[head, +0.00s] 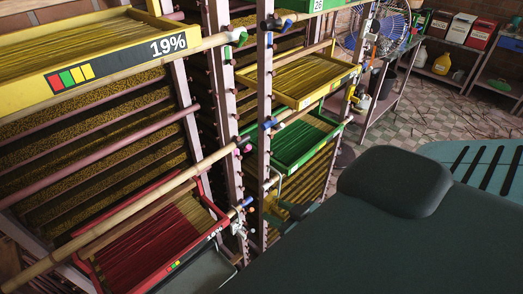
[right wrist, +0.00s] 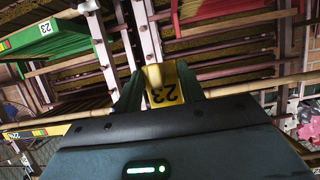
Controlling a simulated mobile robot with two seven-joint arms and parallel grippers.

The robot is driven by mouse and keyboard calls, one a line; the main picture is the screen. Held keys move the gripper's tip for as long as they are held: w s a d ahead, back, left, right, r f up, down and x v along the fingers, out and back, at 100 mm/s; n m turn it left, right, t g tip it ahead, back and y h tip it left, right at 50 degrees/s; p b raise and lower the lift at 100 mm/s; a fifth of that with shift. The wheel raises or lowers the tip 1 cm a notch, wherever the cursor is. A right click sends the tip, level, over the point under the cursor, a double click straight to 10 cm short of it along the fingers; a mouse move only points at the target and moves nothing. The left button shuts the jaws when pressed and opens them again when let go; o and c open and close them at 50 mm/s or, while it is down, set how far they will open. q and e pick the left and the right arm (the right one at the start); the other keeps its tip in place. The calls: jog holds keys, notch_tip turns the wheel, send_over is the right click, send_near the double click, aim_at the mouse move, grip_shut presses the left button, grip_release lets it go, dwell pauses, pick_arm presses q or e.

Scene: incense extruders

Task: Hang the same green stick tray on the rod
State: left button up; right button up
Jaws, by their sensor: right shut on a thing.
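In the head view, a green-framed stick tray (head: 303,143) sits in the rack near the middle. A green-framed tray marked 23 (right wrist: 50,32) shows at upper left in the right wrist view, apart from my right gripper. My right gripper (right wrist: 160,72) has its two dark fingers on either side of a yellow piece marked 23 (right wrist: 164,84), which looks like part of a tray. It is shut on this piece; the gripper body hides the rest. In the head view I cannot make out its fingertips. A bamboo rod (head: 130,205) crosses the rack. My left gripper is not in view.
A yellow tray (head: 300,80) sits above the green one. A larger yellow tray marked 19% (head: 110,68) and a red tray (head: 150,235) are at left. Upright posts (head: 264,130) with pegs stand close by. A fan (head: 388,30) and shelves are behind; the floor (head: 430,105) is partly clear.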

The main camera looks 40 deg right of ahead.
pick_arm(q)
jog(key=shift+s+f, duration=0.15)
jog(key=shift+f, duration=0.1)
pick_arm(e)
jog(key=shift+s, duration=0.75)
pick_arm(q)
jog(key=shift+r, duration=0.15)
pick_arm(e)
jog(key=shift+d+r, duration=0.1)
jog(key=shift+r, duration=0.1)
jog(key=shift+r, duration=0.25)
jog(key=shift+r+p, duration=0.95)
jog(key=shift+p, duration=0.2)
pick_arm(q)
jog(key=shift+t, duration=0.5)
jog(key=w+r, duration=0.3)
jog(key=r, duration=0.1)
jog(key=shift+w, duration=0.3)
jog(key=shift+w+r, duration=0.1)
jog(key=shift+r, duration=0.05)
pick_arm(e)
jog(key=s, duration=0.9)
jog(key=shift+d, duration=0.35)
